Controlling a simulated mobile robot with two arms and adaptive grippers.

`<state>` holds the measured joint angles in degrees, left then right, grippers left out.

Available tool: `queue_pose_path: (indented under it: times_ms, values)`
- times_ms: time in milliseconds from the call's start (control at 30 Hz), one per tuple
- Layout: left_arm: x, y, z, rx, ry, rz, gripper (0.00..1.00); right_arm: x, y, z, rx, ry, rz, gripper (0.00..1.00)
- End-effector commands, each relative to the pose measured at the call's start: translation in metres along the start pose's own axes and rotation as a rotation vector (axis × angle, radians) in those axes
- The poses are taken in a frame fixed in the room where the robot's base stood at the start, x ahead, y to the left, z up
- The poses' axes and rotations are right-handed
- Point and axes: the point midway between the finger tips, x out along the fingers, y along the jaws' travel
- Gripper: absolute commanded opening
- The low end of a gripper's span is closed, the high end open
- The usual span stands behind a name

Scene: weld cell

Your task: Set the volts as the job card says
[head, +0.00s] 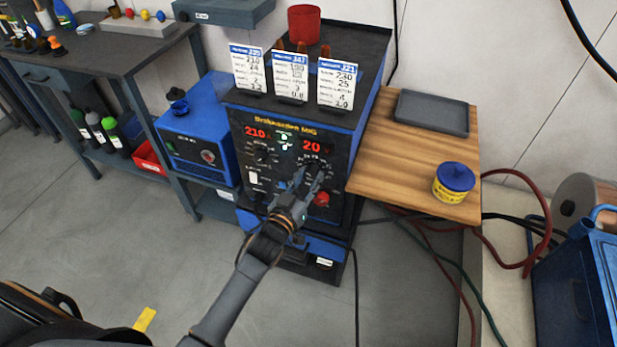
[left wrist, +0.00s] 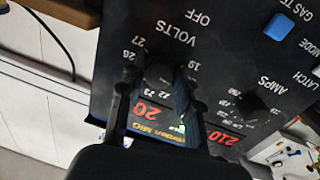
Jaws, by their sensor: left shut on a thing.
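The blue and black welder (head: 340,125) has a red volts display (head: 313,147) reading 20 and an amps display (head: 257,132) reading 210. Three cards stand on top: the left card (head: 249,72) seems to show 210 and 24, the middle card (head: 290,77) 190 and 22, the right card (head: 337,84) 230 and 25. My left gripper (head: 313,172) is shut on the volts knob (left wrist: 159,75), a finger on either side. The gripper hides the knob in the head view. In the left wrist view the VOLTS label (left wrist: 178,34) shows upside down. My right gripper is out of view.
The amps knob (left wrist: 252,104) is beside the volts knob. A red button (head: 322,199) sits below the gripper. A red cup (head: 304,24) stands on the welder. A wooden side table (head: 400,165) at right holds a grey tray (head: 432,112) and a blue-lidded tub (head: 454,182).

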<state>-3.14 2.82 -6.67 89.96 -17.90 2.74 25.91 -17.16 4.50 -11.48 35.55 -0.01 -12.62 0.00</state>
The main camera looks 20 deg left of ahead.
Motion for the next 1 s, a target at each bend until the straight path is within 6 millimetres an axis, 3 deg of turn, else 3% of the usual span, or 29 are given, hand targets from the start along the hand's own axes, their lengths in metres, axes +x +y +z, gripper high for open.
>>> queue_pose_path:
  times_ms: [500, 1000]
  values:
    - [0.000, 0.000, -0.003, 0.476, -0.048, -0.014, 0.02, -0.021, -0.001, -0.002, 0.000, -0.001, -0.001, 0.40]
    - [0.000, 0.001, -0.003, 0.947, -0.092, -0.025, 0.02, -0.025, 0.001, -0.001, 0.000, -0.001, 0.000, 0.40]
